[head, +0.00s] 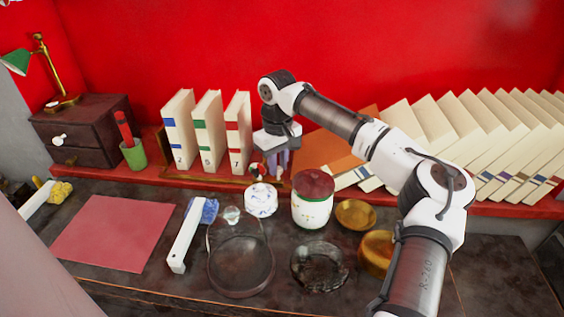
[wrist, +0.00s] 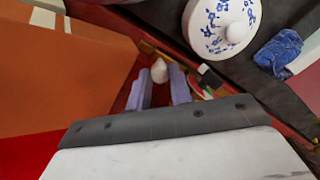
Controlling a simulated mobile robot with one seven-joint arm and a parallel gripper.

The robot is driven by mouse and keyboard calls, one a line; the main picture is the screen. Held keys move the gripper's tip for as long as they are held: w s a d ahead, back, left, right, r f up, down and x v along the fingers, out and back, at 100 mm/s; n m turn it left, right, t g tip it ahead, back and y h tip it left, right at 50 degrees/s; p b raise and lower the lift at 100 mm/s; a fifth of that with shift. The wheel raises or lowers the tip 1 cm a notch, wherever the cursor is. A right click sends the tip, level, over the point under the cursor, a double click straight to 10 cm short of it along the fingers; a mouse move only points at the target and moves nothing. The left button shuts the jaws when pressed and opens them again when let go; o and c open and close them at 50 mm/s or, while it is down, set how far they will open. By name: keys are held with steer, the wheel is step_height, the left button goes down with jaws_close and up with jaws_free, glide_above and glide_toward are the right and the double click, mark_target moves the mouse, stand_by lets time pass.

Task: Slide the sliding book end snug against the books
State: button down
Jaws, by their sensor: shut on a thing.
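Three white books with blue (head: 179,131), green (head: 207,133) and red (head: 238,133) bands stand upright on the red shelf. My gripper (head: 272,170) is low over the shelf, just right of the red-banded book. In the wrist view its two lilac fingers (wrist: 162,88) are shut on a small whitish knob (wrist: 159,70), which appears to belong to the sliding book end. The rest of the book end is mostly hidden by my gripper. A brass-coloured rail (head: 215,181) runs along the shelf below the books. I cannot tell the gap between book end and books.
An orange block (head: 318,148) stands close to the right of my gripper, before a row of leaning pale books (head: 470,125). A lidded jar (head: 312,205) and a blue-and-white lidded pot (head: 261,200) stand on the dark counter in front. A green cup (head: 134,154) is left of the books.

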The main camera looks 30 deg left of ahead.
steer(key=s+a, duration=0.1)
steer(key=a, duration=0.1)
steer(key=s+a+p, duration=0.1)
steer(key=a, duration=0.1)
steer(key=s+a+p, duration=0.1)
steer(key=a, duration=0.1)
steer(key=shift+r, duration=0.15)
steer(key=shift+a, duration=0.2)
steer(key=c, duration=1.3)
jaws_free()
steer(key=shift+o, duration=0.2)
step_height(320, 180, up, 14)
steer(key=b, duration=0.1)
steer(key=shift+f, duration=0.25)
